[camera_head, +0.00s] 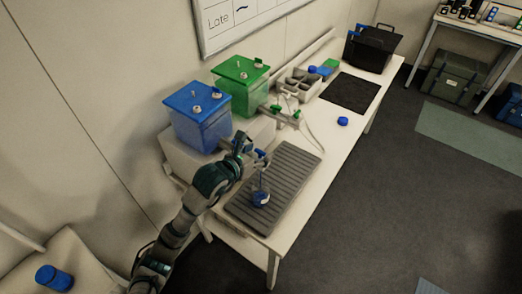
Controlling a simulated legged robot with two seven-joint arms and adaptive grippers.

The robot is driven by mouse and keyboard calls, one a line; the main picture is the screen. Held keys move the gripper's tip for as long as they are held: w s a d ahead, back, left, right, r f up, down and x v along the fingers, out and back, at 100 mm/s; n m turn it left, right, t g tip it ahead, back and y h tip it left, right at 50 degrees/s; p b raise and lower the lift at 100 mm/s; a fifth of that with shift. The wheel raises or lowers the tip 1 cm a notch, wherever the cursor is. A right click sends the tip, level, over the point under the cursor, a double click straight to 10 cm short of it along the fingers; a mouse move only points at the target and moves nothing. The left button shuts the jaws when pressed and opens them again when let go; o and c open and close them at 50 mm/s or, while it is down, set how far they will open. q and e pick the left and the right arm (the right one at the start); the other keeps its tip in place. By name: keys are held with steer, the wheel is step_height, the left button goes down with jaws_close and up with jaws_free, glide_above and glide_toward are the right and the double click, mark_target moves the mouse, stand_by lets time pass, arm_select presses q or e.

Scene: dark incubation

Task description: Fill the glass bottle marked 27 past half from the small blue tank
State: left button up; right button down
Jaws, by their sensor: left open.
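The small blue tank (198,126) with a blue lid stands on a raised white base at the table's near left. A small bottle-like thing (261,198), blue and whitish, stands on the grey ribbed mat (292,172); I cannot read any number on it. My left gripper (256,158) is open, beside the blue tank's front right side and above the bottle-like thing. The arm and gripper hide the tank's lower front, and I cannot tell whether the fingers touch anything. My right gripper is out of view.
A green-lidded tank (245,94) stands behind the blue one. A blue cap (343,121) lies on the white table. Further back are a grey divided tray (299,85), a black mat (350,92) and a black crate (371,50). A blue cylinder (54,278) is at lower left.

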arm_select(q)
steer(key=shift+w+d+f, duration=0.25)
steer(key=shift+w+d, duration=0.05)
steer(key=shift+w, duration=0.3)
steer(key=shift+w+f, duration=0.1)
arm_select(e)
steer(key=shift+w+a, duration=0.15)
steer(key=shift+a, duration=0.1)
